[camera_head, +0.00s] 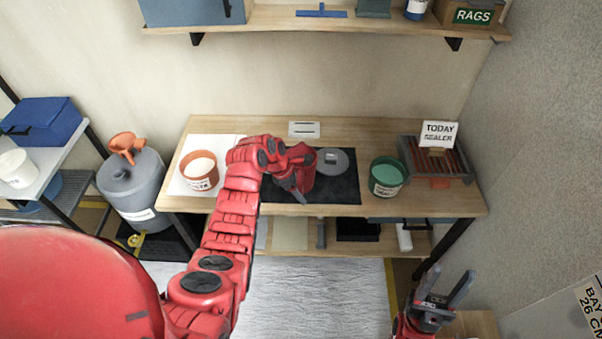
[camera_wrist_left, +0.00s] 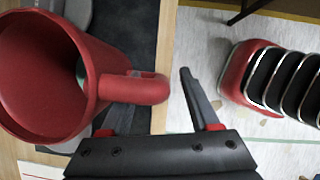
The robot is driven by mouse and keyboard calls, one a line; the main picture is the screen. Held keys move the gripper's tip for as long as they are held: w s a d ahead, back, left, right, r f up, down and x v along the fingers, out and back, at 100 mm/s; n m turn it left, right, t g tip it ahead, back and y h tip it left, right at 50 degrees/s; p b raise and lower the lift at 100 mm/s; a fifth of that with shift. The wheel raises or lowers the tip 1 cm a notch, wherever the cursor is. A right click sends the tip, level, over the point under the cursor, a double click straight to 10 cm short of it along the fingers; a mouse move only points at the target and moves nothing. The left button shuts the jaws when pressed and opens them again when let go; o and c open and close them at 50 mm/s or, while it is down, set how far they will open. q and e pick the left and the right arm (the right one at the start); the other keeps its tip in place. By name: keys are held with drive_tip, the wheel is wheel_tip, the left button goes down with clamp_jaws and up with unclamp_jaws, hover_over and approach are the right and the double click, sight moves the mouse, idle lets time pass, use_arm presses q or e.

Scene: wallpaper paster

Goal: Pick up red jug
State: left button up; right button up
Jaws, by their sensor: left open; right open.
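The red jug (camera_head: 306,170) stands on the dark mat (camera_head: 340,188) in the middle of the workbench, partly hidden by my left arm. In the left wrist view the jug (camera_wrist_left: 40,85) fills the left side, its mouth and inside showing. Its handle (camera_wrist_left: 135,88) points right, toward the space between my left fingers. My left gripper (camera_head: 297,190) is open at the handle; one finger is partly hidden by the handle, the other is clear of it to the right. I cannot tell whether they touch. My right gripper (camera_head: 445,287) is open and empty, low in front of the bench.
An orange tub (camera_head: 199,171) stands left on white paper, and a green tub (camera_head: 387,177) right of the mat. A grey round object (camera_head: 333,162) lies behind the jug. A slatted tray (camera_head: 443,160) with a "TODAY SEALER" sign (camera_head: 438,134) is at the right end.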

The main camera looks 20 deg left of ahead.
use_arm(q)
clamp_jaws()
idle(1.4)
